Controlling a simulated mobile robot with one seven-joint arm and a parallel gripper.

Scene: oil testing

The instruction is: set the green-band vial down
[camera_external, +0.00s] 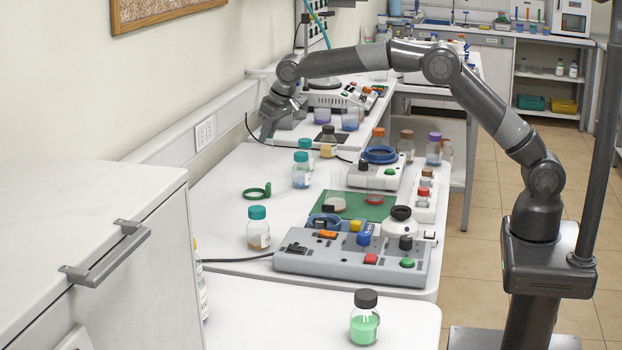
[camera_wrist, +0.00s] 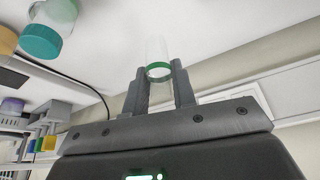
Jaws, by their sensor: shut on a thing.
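The green-band vial (camera_wrist: 156,48) is a clear, narrow glass tube with a green ring around it. In the wrist view it sits between the two fingers of my gripper (camera_wrist: 160,80), which is shut on it. The vial sticks out past the fingertips, over a plain white surface. In the external view my gripper (camera_external: 267,130) is low over the back left part of the white bench (camera_external: 225,200), close to the wall. I cannot make out the vial there, and whether it touches the bench is unclear.
Teal-capped bottles (camera_external: 301,170) stand in front of my gripper, and a dark square pad (camera_external: 327,139) lies to its right. A green ring clamp (camera_external: 257,192), a green mat (camera_external: 352,206) and a grey control box (camera_external: 350,262) are nearer. Bare bench lies left of the bottles.

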